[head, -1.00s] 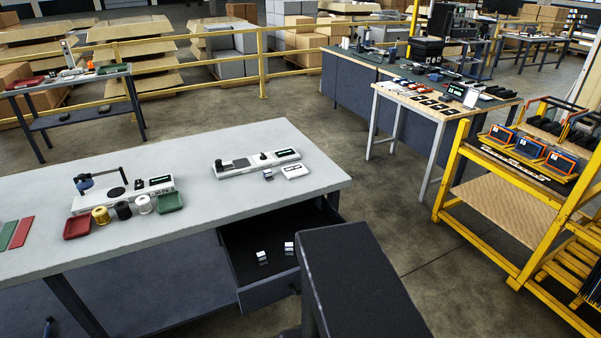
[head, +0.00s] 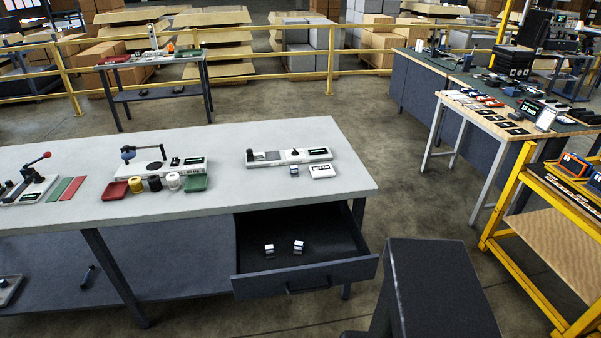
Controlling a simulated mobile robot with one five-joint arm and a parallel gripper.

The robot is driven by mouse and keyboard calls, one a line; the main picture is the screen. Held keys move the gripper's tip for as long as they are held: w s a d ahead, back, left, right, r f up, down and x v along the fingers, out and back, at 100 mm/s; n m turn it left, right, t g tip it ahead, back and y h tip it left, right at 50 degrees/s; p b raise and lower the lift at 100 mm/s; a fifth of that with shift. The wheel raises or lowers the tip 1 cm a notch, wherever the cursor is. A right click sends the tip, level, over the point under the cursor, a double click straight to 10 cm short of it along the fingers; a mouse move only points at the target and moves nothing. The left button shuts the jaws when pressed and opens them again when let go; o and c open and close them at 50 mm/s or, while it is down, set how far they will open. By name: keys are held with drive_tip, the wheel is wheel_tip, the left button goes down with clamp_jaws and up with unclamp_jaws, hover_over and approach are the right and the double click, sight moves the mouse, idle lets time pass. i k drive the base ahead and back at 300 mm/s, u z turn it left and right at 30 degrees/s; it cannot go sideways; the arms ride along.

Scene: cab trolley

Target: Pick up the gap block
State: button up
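Two small white-and-dark blocks lie in the open drawer under the grey workbench: a left block (head: 269,250) and a right block (head: 298,247). A third small block (head: 294,170) stands on the bench top, in front of a long white device (head: 289,158) and left of a small white box with a display (head: 322,171). I cannot tell from this view which of these is the gap block. The blocks in the drawer are apart from each other. My gripper is not in view.
The drawer (head: 308,276) sticks out at the bench's right end. A large dark slab (head: 440,285) stands close at the bottom right; I cannot tell whether it is mine. A yellow rack (head: 508,200) is at the right. Open floor (head: 400,215) lies between bench and rack.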

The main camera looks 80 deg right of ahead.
sight(294, 169)
drive_tip(key=z, duration=1.4)
drive_tip(key=i, duration=0.8)
drive_tip(key=u, duration=0.1)
